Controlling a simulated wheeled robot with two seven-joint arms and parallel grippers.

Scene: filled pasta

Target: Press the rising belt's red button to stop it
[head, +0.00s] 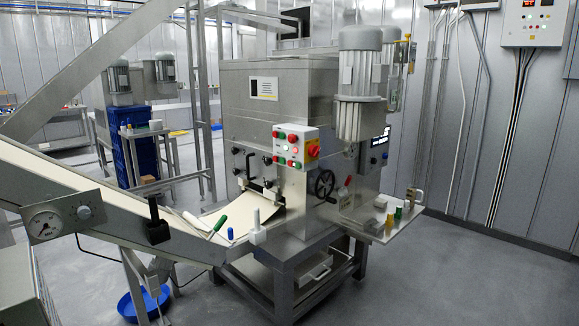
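The rising belt (50,170) slopes from the upper left down to the middle, with a pale surface and grey metal side rails. A grey box (65,217) with a round dial and a dark knob is fixed to its near side. I cannot make out a red button on the belt itself. A white panel (295,146) with several red and green buttons and a red-and-yellow rotary switch (313,150) is on the steel machine behind the belt's lower end. Neither of my grippers shows in this view.
The steel machine (265,100) has a handwheel (325,184) and a side shelf (400,215) bearing small items. A blue basin (143,303) lies on the floor under the belt. A wall cabinet (532,23) hangs at the upper right. Grey floor (480,280) is clear at the right.

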